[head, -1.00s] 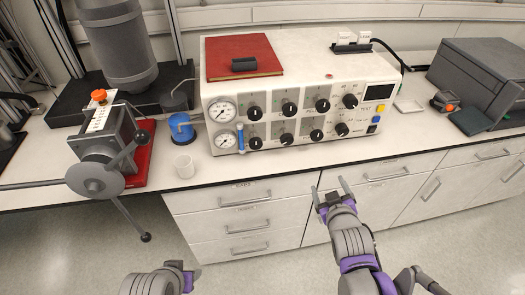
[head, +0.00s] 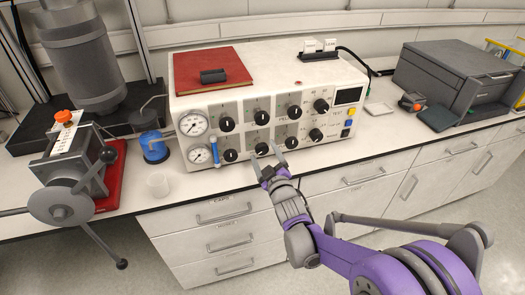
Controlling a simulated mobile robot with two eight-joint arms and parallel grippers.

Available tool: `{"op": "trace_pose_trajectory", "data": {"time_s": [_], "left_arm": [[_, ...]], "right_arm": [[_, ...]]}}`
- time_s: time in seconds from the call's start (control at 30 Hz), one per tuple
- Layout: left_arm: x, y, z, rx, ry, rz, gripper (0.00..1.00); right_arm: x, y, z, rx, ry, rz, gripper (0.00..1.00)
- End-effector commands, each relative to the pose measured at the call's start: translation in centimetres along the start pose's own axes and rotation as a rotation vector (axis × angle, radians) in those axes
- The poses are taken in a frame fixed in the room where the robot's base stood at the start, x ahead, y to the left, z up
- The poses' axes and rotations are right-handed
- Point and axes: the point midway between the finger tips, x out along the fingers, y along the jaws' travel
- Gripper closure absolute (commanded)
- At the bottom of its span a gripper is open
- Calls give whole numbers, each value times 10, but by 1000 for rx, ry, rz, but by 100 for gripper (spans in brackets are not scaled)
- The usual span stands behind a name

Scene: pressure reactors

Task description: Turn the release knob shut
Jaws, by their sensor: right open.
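The white control box (head: 205,97) stands on the bench, with two rows of black knobs on its front. The labels are too small to read, so I cannot tell which knob is the release knob. My right gripper (head: 266,157) is open, its fingertips pointing at the lower row. The tips appear around or just in front of the second lower knob from the left (head: 262,149); contact cannot be told. The third lower knob (head: 292,143) is just right of the right fingertip. My left gripper is out of view.
A red book (head: 208,69) lies on the box. The bench edge and drawers lie below the gripper.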

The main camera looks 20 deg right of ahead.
Motion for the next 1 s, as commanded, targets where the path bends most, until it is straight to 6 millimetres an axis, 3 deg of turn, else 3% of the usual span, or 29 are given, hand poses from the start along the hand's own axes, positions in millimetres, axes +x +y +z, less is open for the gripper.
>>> {"op": "trace_pose_trajectory", "data": {"time_s": [0.2, 0.47, 0.93, 1.0], "left_arm": [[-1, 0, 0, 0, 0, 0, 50], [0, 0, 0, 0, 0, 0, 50], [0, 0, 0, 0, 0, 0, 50], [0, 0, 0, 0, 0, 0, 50]], "right_arm": [[16, 0, 0, 0, 0, 0, 16], [17, 0, 0, 0, 0, -1, 16], [17, 0, 0, 1, -1, -1, 99], [17, 0, 0, 1, -1, -1, 100]]}}
